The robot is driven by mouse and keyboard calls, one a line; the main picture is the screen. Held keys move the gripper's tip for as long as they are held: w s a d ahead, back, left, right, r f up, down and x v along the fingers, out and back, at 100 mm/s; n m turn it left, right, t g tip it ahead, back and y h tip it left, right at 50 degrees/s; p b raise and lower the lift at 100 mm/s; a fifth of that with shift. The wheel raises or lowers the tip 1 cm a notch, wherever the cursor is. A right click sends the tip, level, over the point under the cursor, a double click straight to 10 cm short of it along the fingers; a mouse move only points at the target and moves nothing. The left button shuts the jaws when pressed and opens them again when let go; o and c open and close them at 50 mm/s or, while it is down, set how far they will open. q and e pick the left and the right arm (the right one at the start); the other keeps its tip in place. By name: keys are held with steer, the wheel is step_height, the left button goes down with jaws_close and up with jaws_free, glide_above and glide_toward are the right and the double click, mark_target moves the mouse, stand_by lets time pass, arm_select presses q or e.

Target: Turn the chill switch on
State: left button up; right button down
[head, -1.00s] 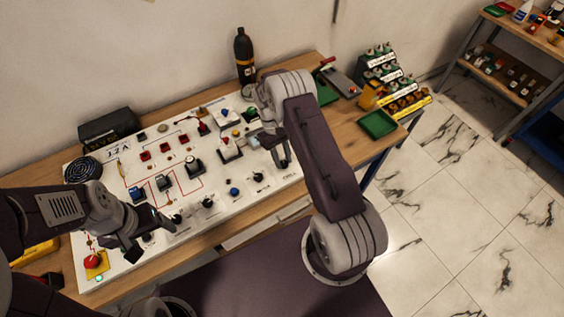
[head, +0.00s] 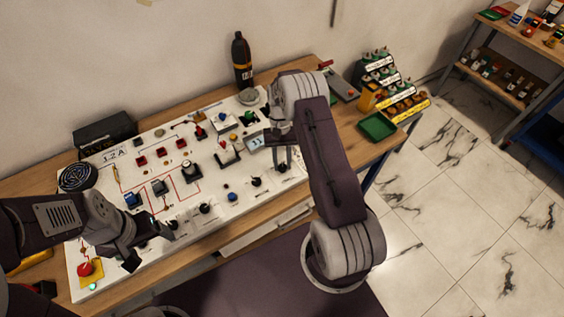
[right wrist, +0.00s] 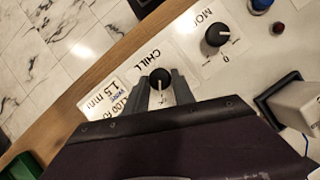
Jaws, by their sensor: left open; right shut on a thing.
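The chill switch (right wrist: 160,76) is a round black knob with a pale pointer line, on a white plate marked CHILL in the right wrist view. My right gripper (right wrist: 161,88) has one finger on each side of the knob and is shut on it. In the head view my right gripper (head: 284,160) reaches down to the front right part of the white panel (head: 215,212), and the knob is mostly hidden there. My left gripper (head: 154,246) is open and empty over the panel's front left part.
Another black knob (right wrist: 217,36) sits beside the chill switch. A red button on a yellow base (head: 86,270) is at the panel's left corner. A black bottle (head: 242,62) stands behind the panel. A green tray (head: 377,126) lies at the table's right end.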

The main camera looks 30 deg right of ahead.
steer(key=shift+w+r, duration=0.1)
steer(key=c, duration=1.2)
jaws_free()
steer(key=shift+o, duration=0.7)
steer(key=shift+w+d+r+b, duration=0.1)
steer(key=shift+w+r+b, duration=0.05)
steer(key=shift+r+b, duration=0.2)
steer(key=b+v, duration=0.1)
steer(key=v, duration=0.7)
steer(key=shift+r, duration=0.15)
